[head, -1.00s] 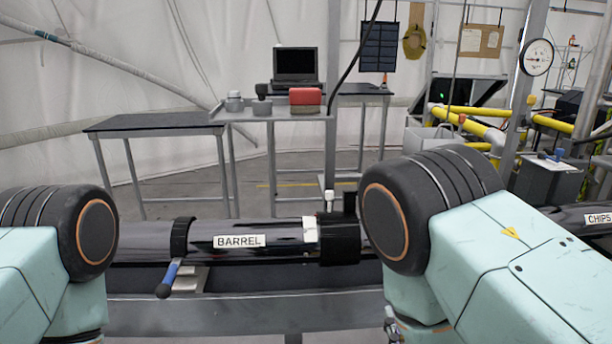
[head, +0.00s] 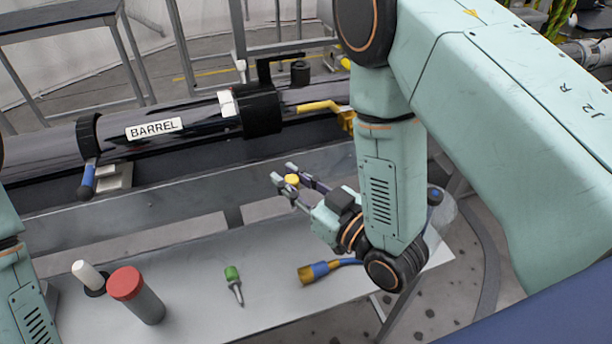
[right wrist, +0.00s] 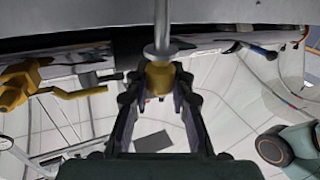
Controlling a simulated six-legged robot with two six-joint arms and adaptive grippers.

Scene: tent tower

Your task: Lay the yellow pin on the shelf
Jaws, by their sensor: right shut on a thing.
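My right gripper (head: 283,172) is shut on the yellow pin (head: 291,180), of which only a small yellow head shows in the head view. In the right wrist view, the pin's yellow part (right wrist: 160,76) sits between the fingers (right wrist: 160,90), with a grey metal shaft running up from it. The gripper is beyond the back edge of the pale grey shelf (head: 190,280), in front of the barrel. My left gripper is out of view; only part of that arm shows at the left edge.
The shelf's middle has bare room.

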